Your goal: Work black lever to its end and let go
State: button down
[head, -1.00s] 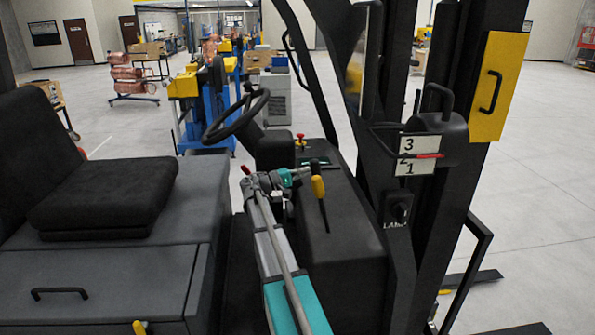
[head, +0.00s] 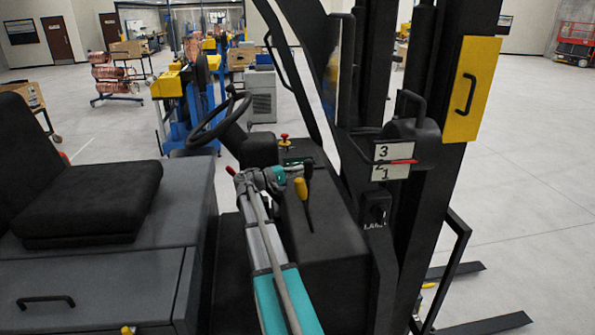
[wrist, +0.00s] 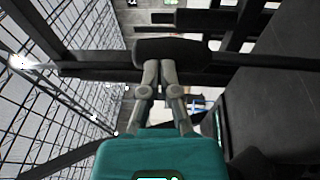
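The black lever (head: 308,171) stands on the dark console of a forklift-like truck in the head view, just behind and right of a yellow-topped lever. My gripper (head: 294,171) is at the left of these levers, level with their tops; its fingertips are small and partly hidden here. In the wrist view my gripper (wrist: 159,68) has its two fingers angled in, with tips nearly together. A wide dark shape (wrist: 178,48) lies right at the tips; it is wider than the fingers, and I cannot tell for certain that it is the lever's knob.
The yellow-topped lever (head: 301,188) stands very close to my gripper. A red button (head: 284,138), a steering wheel (head: 220,118) and a seat (head: 95,190) are nearby. The black mast (head: 410,200) and a 1-2-3 plate (head: 389,152) with red pointer stand to the right.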

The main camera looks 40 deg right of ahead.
jog(key=r+v, duration=0.1)
jog(key=v, duration=1.3)
jog(key=shift+r, duration=0.35)
jog(key=shift+w, duration=0.15)
jog(key=s+a+f+n+t+y+b, duration=0.1)
jog(key=s+a+f+t+y+b, duration=0.2)
jog(key=a+f, duration=0.65)
jog(key=s+a+f+n+t+y+b, duration=0.2)
jog(key=s+a+f+y+b, duration=0.3)
jog(key=a+f, duration=0.45)
jog(key=s+a+f+n+t+y+b, duration=0.1)
jog(key=s+a+f+t+y+b, duration=0.15)
jog(key=a+f+y, duration=0.5)
jog(key=s+a+f+y+b, duration=0.1)
jog(key=s+a+f, duration=0.1)
jog(key=a, duration=0.4)
jog(key=s+a+f+y+b, duration=0.1)
jog(key=s+a+f, duration=0.1)
jog(key=a+f, duration=0.2)
jog(key=shift+s+a+f+n, duration=0.3)
jog(key=shift+s+a, duration=0.05)
jog(key=shift+a, duration=0.9)
jog(key=shift+d, duration=0.2)
